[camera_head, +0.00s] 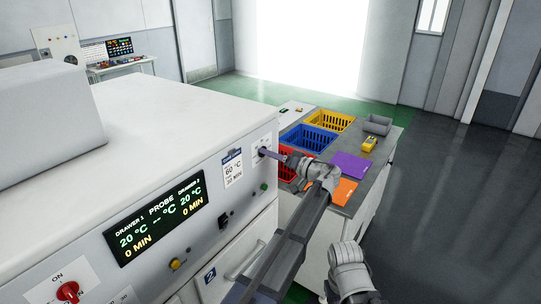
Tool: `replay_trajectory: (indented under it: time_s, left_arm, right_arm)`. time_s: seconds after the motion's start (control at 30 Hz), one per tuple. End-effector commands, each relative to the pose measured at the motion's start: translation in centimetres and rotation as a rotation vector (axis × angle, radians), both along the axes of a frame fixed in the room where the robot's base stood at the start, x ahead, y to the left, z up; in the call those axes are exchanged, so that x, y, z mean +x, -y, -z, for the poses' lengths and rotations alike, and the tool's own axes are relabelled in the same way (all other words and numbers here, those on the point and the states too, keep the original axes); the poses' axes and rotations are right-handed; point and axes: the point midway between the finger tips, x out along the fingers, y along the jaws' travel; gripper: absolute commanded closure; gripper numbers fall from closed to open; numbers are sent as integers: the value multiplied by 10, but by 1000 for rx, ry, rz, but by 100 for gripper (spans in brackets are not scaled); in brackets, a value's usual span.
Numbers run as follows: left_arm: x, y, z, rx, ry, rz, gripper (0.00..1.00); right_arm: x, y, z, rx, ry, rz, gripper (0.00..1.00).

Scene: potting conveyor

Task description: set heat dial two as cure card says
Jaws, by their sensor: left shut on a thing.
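The white oven-like cabinet (130,190) has a white dial plate (264,141) near its right front corner. My left gripper (268,153) reaches in from the right and is shut at a dark knob on that plate. The fingers hide most of the knob, so its pointer and setting cannot be read. The cure card (232,168) hangs just left of the plate, with a dark blue header; it seems to read 60 °C and a time of about 20 min, in small print. The black display (155,218) shows 20 °C and 0 MIN, with dashes under PROBE. My right gripper is out of view.
A red knob (68,291) marked ON, a yellow button (175,264) and a green button (264,187) are on the front. A grey bench behind holds yellow (333,121), blue (308,138) and red (287,172) baskets. Open floor lies right.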

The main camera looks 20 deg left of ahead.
Motion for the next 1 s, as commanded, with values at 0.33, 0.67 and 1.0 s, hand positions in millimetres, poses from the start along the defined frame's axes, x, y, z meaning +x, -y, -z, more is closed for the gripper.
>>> replay_trajectory:
  time_s: [0.33,0.67,1.0]
  left_arm:
    - [0,0,0,27,-75,1,100]
    - [0,0,0,28,-80,0,100]
    - [0,0,0,28,-79,1,18]
  right_arm:
    - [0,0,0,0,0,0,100]
    - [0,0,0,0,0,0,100]
    - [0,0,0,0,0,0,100]
